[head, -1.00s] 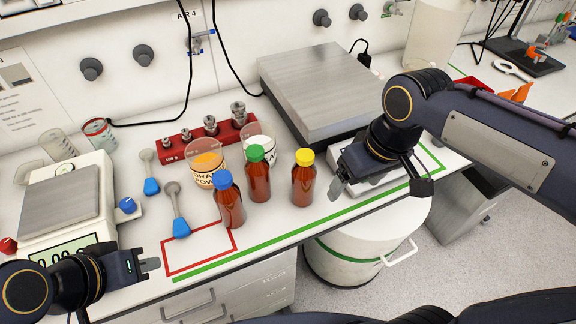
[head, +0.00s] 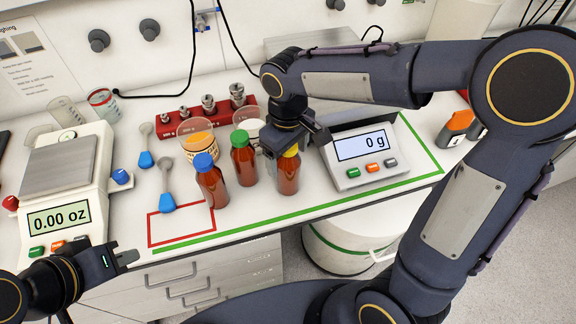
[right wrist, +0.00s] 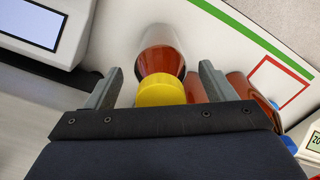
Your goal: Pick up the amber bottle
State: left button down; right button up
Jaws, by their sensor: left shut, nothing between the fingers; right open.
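Three amber bottles stand upright on the bench: one with a blue cap (head: 211,185), one with a green cap (head: 243,163) and one with a yellow cap (head: 288,177). My right gripper (head: 291,148) is over the yellow-capped bottle and hides part of its top in the head view. In the right wrist view its open fingers (right wrist: 158,86) are on either side of the yellow cap (right wrist: 160,93); gaps show on both sides. My left gripper (head: 127,257) is shut and empty near the front edge, left of the red outlined square.
The green-capped bottle stands close left of the yellow-capped one. A scale reading 0 g (head: 362,146) is close on the right. Behind are a beaker of orange powder (head: 197,146) and a red weight rack (head: 185,120). A left scale (head: 62,215) reads 0.00 oz.

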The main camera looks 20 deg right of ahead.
jog(key=shift+f, duration=0.65)
jog(key=c, duration=1.1)
jog(key=shift+c, duration=0.7)
jog(key=shift+r, duration=0.15)
